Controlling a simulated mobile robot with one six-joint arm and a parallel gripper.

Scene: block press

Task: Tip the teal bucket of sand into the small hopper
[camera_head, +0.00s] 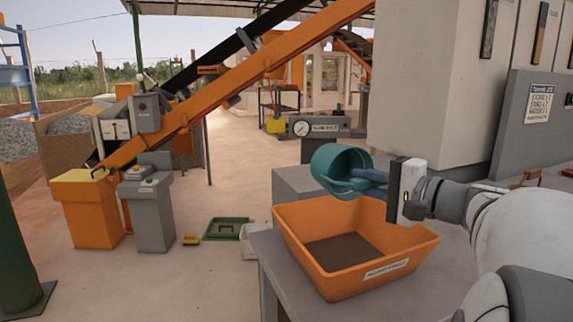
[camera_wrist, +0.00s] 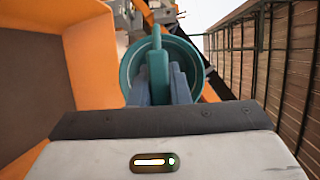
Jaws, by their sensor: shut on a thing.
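The teal bucket (camera_head: 334,166) is tipped on its side above the orange hopper (camera_head: 300,239), its mouth turned toward the left. No sand shows inside the bucket or falling from it. Brown sand (camera_head: 342,250) covers the bottom of the hopper. The hopper's wall (camera_wrist: 85,62) fills the left side there.
The hopper stands on a grey table (camera_head: 276,268). A grey cabinet wall (camera_head: 428,100) rises behind my arm. An orange conveyor (camera_head: 230,85) slopes down to an orange bin (camera_head: 92,212) at the left. A green tray (camera_head: 226,229) lies on the open floor.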

